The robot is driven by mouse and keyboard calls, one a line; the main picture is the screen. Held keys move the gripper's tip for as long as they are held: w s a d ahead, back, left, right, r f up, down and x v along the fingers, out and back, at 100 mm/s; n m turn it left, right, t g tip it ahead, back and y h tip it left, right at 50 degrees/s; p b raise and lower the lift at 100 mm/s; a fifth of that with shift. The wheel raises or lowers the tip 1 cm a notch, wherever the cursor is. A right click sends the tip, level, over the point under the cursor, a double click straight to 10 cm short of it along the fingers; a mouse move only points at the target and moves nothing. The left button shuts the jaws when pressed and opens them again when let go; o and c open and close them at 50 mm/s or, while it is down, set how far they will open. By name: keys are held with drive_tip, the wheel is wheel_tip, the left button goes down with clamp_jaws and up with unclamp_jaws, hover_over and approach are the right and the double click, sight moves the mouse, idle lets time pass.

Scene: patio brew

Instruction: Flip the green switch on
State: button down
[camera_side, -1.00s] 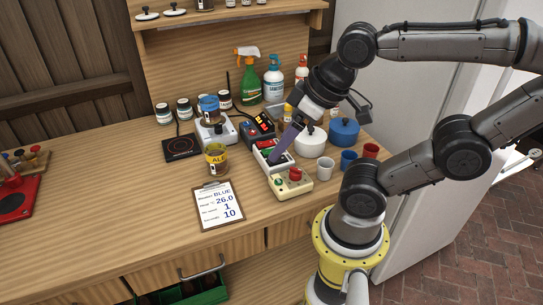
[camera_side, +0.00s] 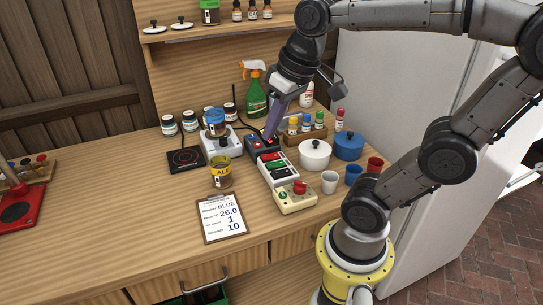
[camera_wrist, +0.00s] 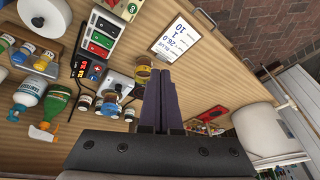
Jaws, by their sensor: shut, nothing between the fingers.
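The green switch (camera_side: 275,166) sits among other coloured switches on a pale switch strip (camera_side: 262,171) in the middle of the bench. The strip also shows in the wrist view (camera_wrist: 116,27). Whether the switch is on or off is too small to tell. The fingers (camera_wrist: 160,100) stand apart from the strip in the wrist view.
A beige box with a red button (camera_side: 299,188) adjoins the strip's front end. A white pot (camera_side: 314,155) and cups are right; a jar labelled ALE (camera_side: 220,172) is left. A clipboard (camera_side: 222,219) lies in front.

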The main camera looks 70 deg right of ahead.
drive_tip(key=w+d+m+g, duration=0.2)
drive_tip(key=w+d+m, duration=0.1)
drive_tip(key=w+d, duration=0.3)
drive_tip(key=m+y, duration=0.1)
drive_tip(key=m, duration=0.2)
hover_over(270, 164)
drive_tip(key=s, duration=0.1)
wheel_tip(270, 164, down, 4)
drive_tip(key=shift+s+d+f+g, duration=0.1)
drive_tip(key=shift+s+d+g, duration=0.1)
drive_tip(key=shift+d, duration=0.15)
drive_tip(key=shift+s+d+f+g, duration=0.1)
drive_tip(key=shift+d+g, duration=0.1)
drive_tip(key=shift+d, duration=0.1)
drive_tip(key=f, duration=0.4)
drive_tip(key=w+a+f, duration=0.1)
drive_tip(key=f, duration=0.9)
drive_tip(key=shift+w+a, duration=0.15)
drive_tip(key=shift+f, duration=0.15)
